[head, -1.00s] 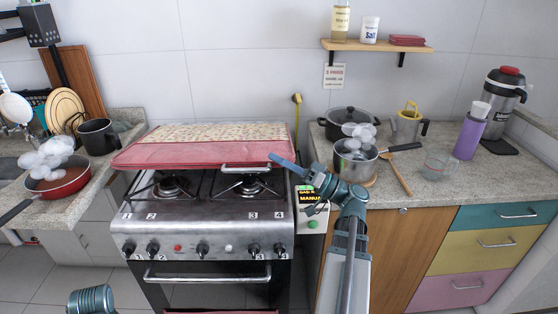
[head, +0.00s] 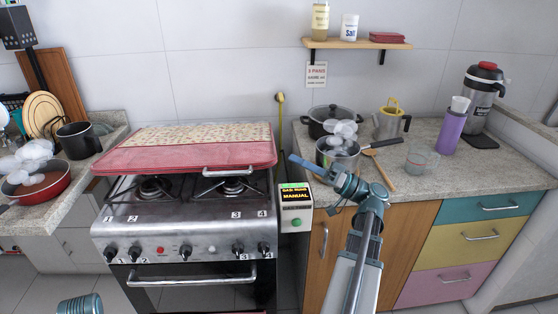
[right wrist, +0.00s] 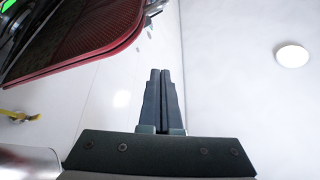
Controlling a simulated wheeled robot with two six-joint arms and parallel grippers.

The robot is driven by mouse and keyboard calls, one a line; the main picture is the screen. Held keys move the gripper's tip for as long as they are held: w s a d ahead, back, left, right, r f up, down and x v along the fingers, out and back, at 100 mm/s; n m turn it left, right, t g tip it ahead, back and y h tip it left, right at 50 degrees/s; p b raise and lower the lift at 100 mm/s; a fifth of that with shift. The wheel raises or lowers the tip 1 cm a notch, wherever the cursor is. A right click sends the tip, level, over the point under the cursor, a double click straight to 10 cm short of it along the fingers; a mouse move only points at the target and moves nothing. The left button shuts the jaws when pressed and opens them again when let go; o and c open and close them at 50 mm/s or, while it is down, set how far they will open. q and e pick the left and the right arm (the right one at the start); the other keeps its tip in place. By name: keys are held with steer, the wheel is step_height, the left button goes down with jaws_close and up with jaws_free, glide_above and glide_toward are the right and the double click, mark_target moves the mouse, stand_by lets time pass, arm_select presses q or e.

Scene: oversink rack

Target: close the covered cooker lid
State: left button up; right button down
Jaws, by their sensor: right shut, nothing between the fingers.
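The cooker lid (head: 190,155) is a red panel with a patterned cloth band along its back. In the head view it leans out over the back of the steel stove (head: 185,235), partly lowered, with its front edge above the burners (head: 232,187). A pale handle (head: 228,171) sits at its front right. My right gripper (head: 291,157) is shut and empty, just right of the lid's right edge and apart from it. In the right wrist view its fingers (right wrist: 160,72) are together, and the lid (right wrist: 75,40) shows at upper left. My left gripper is out of view.
A steaming pot (head: 337,155) and a black pot (head: 330,118) stand on the right counter, close to my right gripper. A steaming red pan (head: 38,190) is on the left counter. A control box (head: 295,207) stands at the stove's right side.

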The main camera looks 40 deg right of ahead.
steer(key=b+v, duration=0.3)
steer(key=v, duration=0.6)
steer(key=shift+w+d+f, duration=0.35)
steer(key=shift+d, duration=0.05)
